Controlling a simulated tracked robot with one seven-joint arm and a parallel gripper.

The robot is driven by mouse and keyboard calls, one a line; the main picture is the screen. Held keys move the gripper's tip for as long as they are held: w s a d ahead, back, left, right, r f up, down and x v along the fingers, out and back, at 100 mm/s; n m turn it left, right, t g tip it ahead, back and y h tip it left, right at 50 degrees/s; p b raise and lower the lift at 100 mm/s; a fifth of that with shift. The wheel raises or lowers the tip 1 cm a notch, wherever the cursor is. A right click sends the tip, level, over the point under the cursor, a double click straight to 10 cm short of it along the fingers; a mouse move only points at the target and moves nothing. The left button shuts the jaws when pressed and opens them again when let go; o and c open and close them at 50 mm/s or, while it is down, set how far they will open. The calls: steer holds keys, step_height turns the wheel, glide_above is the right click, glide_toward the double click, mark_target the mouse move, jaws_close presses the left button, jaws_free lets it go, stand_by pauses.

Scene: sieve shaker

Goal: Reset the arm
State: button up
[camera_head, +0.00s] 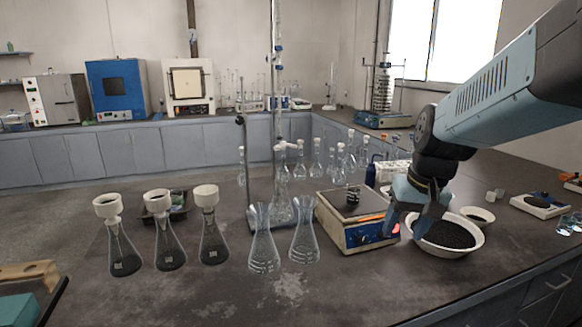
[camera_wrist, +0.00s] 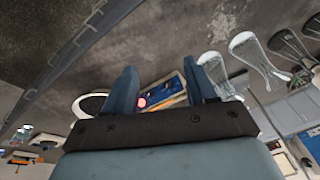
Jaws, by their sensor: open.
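My arm reaches in from the upper right in the head view. My gripper (camera_head: 406,230) points down over the dark bench, in front of the left rim of a white bowl (camera_head: 476,247) of dark granules. In the wrist view the two blue fingers of my gripper (camera_wrist: 158,78) stand apart with nothing held between them. The balance (camera_head: 350,238), with a small dark object on its pan, is just left of my gripper. It also shows beyond the fingers in the wrist view (camera_wrist: 172,99). I cannot tell the exact clearance to the bowl and balance.
Two empty conical flasks (camera_head: 264,245) stand left of the balance. Several flasks with white funnels (camera_head: 208,230) are farther left. A tall stand with glassware (camera_head: 278,110) rises behind. A sieve shaker (camera_head: 383,95) is on the back bench. The front bench edge is fairly clear.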

steer(key=s+r+n+t+h, duration=0.1)
steer(key=s+r+t, duration=0.2)
steer(key=s+r, duration=0.2)
steer(key=shift+s+d+r, duration=0.35)
steer(key=shift+s+d, duration=0.05)
steer(key=shift+s, duration=1.35)
